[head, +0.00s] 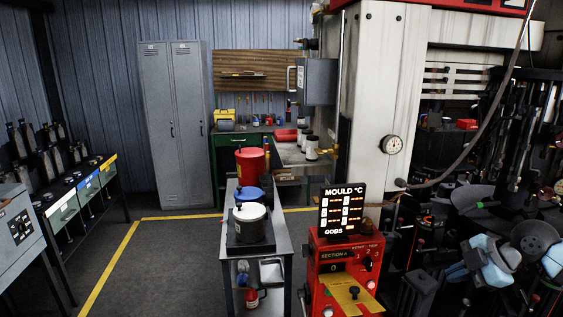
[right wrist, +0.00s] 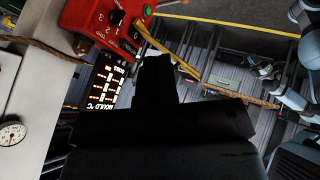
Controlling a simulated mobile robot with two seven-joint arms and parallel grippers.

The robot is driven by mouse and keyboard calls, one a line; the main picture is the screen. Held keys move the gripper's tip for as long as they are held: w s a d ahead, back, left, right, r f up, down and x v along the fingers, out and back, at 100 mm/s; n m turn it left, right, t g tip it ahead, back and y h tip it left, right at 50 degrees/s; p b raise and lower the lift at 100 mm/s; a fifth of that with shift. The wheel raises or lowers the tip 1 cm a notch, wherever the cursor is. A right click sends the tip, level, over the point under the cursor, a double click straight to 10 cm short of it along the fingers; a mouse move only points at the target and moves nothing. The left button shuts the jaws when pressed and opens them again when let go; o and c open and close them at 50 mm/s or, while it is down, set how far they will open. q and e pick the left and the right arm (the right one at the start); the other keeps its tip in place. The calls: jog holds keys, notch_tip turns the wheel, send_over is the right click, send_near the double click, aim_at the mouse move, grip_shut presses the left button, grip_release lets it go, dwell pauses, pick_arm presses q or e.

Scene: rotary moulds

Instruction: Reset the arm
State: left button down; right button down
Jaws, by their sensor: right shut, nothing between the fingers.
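My right gripper (head: 412,290) is at the lower right in the head view, dark against dark machinery, to the right of a red control box (head: 340,262). In the right wrist view its fingers (right wrist: 155,66) are a black silhouette, closed together with nothing between them. The red box (right wrist: 88,18) is beyond them at the upper left of that view. A gap shows between gripper and box in the head view. My left gripper does not show in the head view.
A black mould temperature display (head: 343,208) stands on the red box. A grey bench (head: 285,250) with pots is left of it. A pale machine column (head: 375,100) and dark machinery are close on the right. The grey floor (head: 165,265) is open at left.

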jog(key=s+a+f+m+t, duration=0.1)
jog(key=s+a+f+m, duration=0.1)
jog(key=a+f, duration=0.35)
jog(key=s+a+f+m+t, duration=0.1)
jog(key=s+a+f+m, duration=0.15)
jog(key=f, duration=0.65)
jog(key=s+a+f+m+t, duration=0.1)
jog(key=s+a+f+m, duration=0.15)
jog(key=f, duration=0.45)
jog(key=s+a+f+m+t+h, duration=0.1)
jog(key=s+a+f+m, duration=0.3)
jog(key=s, duration=0.4)
jog(key=s+a+f+m+t+h, duration=0.1)
jog(key=s+a+f+m, duration=0.3)
jog(key=s, duration=0.5)
notch_tip(320, 180, down, 3)
jog(key=shift+s+a+r+t+h, duration=0.2)
jog(key=shift+s+a+t+h, duration=0.1)
jog(key=shift+a+t, duration=0.15)
